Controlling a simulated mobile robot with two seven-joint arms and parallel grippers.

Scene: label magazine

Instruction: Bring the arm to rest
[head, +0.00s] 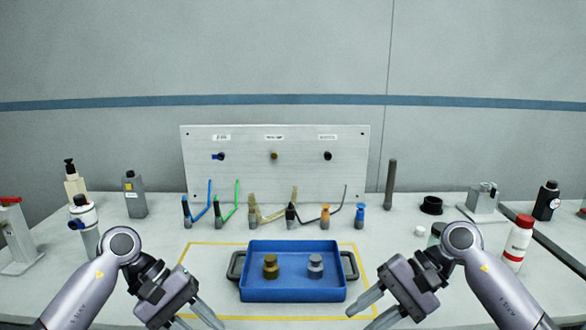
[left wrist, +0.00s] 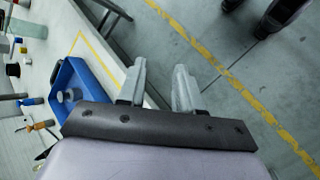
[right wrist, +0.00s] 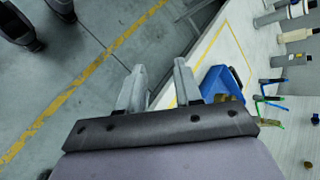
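My left gripper (head: 196,314) is at the front left of the table, left of the blue tray. In the left wrist view its two fingers (left wrist: 158,88) stand apart with nothing between them. My right gripper (head: 372,308) is at the front right of the tray. In the right wrist view its fingers (right wrist: 158,88) are also apart and empty. Both grippers are clear of the tray and touch nothing that I can see.
A blue tray (head: 292,296) with black handles holds a brass weight (head: 271,267) and a grey weight (head: 315,266). Behind it are several connectors with cables and an upright panel (head: 277,180). Bottles stand left, and a red-capped bottle (head: 518,244) right.

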